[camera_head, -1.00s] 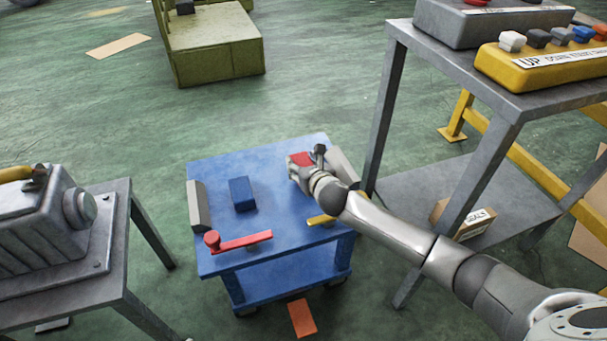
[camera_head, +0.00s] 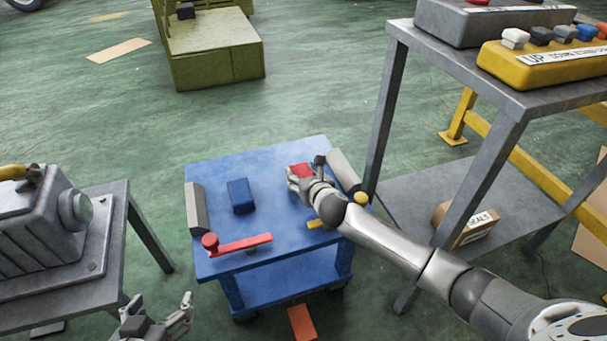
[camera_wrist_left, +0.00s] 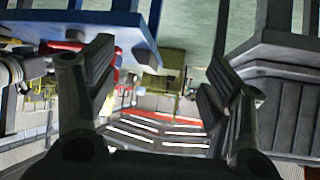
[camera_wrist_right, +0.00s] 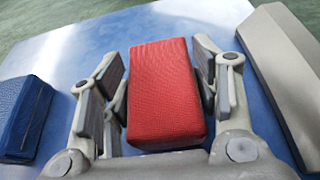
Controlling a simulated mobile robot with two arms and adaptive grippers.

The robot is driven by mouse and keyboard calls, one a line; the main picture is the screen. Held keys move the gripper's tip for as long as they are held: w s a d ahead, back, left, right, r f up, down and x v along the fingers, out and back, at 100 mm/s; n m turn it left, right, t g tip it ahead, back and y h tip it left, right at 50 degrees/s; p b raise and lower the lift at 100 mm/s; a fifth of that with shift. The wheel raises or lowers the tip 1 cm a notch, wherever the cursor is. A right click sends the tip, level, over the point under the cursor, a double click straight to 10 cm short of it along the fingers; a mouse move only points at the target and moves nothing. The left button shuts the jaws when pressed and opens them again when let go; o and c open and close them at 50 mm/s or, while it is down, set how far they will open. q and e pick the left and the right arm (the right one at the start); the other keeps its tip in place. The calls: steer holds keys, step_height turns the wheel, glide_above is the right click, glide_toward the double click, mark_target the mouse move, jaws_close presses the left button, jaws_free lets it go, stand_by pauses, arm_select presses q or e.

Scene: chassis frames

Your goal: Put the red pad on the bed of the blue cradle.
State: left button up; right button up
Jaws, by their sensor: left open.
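The red pad (camera_head: 302,169) is at the back right of the blue cradle's flat top (camera_head: 275,205). My right gripper (camera_head: 301,178) is around it; the right wrist view shows the pad (camera_wrist_right: 165,95) between the fingers, which look closed on its sides. I cannot tell if the pad touches the blue surface. The cradle has a grey side block at left (camera_head: 196,208) and another at right (camera_head: 345,170). My left gripper (camera_head: 160,312) is open and empty at the bottom left, apart from the cradle.
A blue block (camera_head: 241,196) lies on the cradle's top, left of the pad. A red lever (camera_head: 240,244) lies along the front edge, and a yellow knob (camera_head: 361,198) is at the right. A grey table with a machine stands left; a tall grey shelf stands close on the right.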

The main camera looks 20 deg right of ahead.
steer(key=shift+o, duration=1.2)
steer(key=shift+r, duration=0.25)
steer(key=p+v, duration=0.2)
steer(key=v, duration=0.3)
steer(key=shift+s+r, duration=0.15)
steer(key=shift+s, duration=0.2)
steer(key=p+v, duration=0.2)
steer(key=v, duration=0.3)
steer(key=shift+s, duration=0.15)
steer(key=shift+s+r, duration=0.15)
steer(key=shift+s, duration=0.3)
arm_select(q)
steer(key=s+a+f+g+y, duration=0.1)
steer(key=s+a+f+g, duration=0.1)
steer(key=s, duration=0.4)
steer(key=s+a+f+g, duration=0.2)
steer(key=s+g, duration=0.3)
steer(key=s, duration=0.1)
steer(key=shift+y, duration=0.4)
